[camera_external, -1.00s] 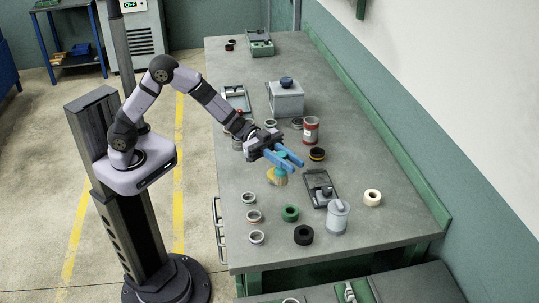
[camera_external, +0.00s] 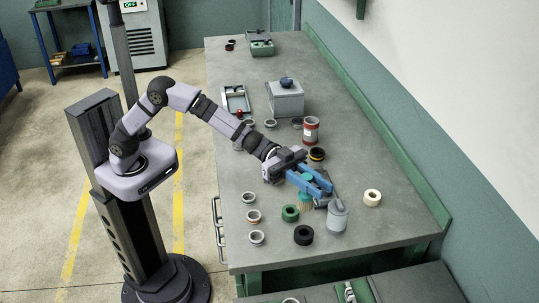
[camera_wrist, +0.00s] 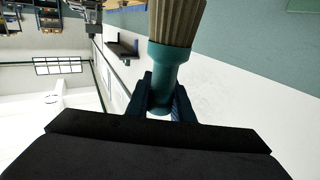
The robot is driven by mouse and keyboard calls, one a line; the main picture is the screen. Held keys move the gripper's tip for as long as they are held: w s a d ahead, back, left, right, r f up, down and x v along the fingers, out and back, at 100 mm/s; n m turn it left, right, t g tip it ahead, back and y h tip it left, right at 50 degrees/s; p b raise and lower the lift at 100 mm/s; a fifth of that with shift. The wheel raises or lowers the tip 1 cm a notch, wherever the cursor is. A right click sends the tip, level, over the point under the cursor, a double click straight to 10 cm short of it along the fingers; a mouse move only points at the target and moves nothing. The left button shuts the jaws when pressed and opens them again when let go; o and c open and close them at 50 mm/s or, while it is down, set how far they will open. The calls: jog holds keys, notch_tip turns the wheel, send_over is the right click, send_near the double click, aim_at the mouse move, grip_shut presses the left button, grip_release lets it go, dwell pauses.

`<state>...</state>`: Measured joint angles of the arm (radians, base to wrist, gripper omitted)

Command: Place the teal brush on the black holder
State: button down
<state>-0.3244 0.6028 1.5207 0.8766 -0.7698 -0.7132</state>
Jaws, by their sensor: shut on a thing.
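My gripper (camera_external: 322,187) has blue fingers and is shut on the teal brush (camera_external: 306,178) above the bench.
A grey lidded can (camera_external: 337,218) stands close to my gripper. A green roll (camera_external: 290,213) and a black roll (camera_external: 303,235) lie nearby. A red-and-white can (camera_external: 311,129) and a grey box (camera_external: 286,101) stand farther back. The bench's right side is mostly clear, apart from a cream roll (camera_external: 372,197).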

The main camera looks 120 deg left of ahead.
notch_tip(320, 180, down, 11)
jog(key=a+y+p, duration=0.1)
jog(key=shift+w+f+n, duration=0.15)
jog(key=shift+n, duration=0.15)
dwell(0.7)
jog(key=shift+f, duration=0.15)
jog(key=c, duration=1.6)
grip_release()
jog(key=shift+o, duration=0.2)
